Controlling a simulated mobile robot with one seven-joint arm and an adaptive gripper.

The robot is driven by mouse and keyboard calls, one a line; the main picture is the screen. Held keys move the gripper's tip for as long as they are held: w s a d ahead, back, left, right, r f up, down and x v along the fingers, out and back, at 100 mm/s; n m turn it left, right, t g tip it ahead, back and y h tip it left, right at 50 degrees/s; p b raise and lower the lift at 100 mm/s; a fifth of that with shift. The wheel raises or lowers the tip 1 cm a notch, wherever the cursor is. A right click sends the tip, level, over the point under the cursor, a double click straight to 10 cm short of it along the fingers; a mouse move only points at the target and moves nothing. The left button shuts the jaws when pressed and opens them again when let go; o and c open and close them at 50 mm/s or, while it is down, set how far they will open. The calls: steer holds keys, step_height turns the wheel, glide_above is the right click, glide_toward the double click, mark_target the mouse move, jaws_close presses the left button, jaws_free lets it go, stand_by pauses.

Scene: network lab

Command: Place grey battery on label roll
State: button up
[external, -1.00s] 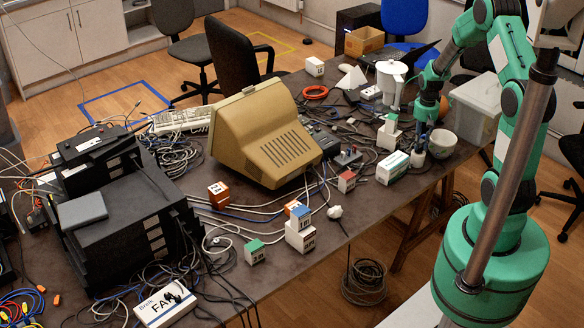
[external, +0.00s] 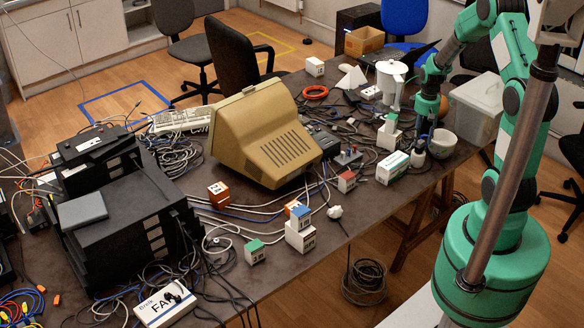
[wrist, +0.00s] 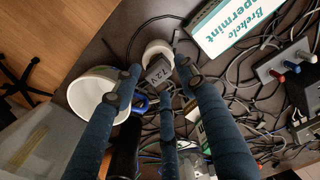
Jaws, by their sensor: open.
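The grey battery, a small block marked 7.2V (wrist: 159,73), shows in the wrist view between my fingertips. It overlaps the near edge of the white label roll (wrist: 157,49); I cannot tell whether it rests on the roll or is just above it. My gripper (wrist: 158,70) is open, with its dark blue fingers spread around the battery. In the external view my gripper (external: 428,132) points down beside the white bowl at the table's right side. The label roll (external: 417,158) shows there as a small white shape below my fingers, and the battery is hard to make out.
The white bowl (wrist: 93,90) stands close to the left of my fingers. A peppermint box (external: 393,167) lies to the left of the roll. A white jug (external: 390,82) and a translucent bin (external: 476,108) stand nearby. Loose cables spread over the table.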

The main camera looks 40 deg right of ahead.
mark_target(420, 142)
step_height(420, 142, up, 9)
steer(key=p, duration=0.1)
steer(key=shift+p, duration=0.4)
steer(key=shift+r, duration=0.1)
stand_by(0.3)
steer(key=s+a+r+t, duration=0.1)
steer(key=s+a+r, duration=0.1)
steer(key=a+r, duration=0.7)
steer(key=s+a+r+t, duration=0.1)
steer(key=s+a+r, duration=0.1)
steer(key=a+r, duration=0.7)
steer(key=s+a+r+t, duration=0.1)
steer(key=s+a+r, duration=0.4)
steer(key=s, duration=0.3)
steer(key=s+a+r+t, duration=0.2)
steer(key=s+a+r, duration=0.4)
steer(key=s, duration=0.3)
steer(key=shift+a+t, duration=0.3)
steer(key=shift+a, duration=0.05)
steer(key=shift+s+r, duration=0.1)
steer(key=shift+r, duration=0.05)
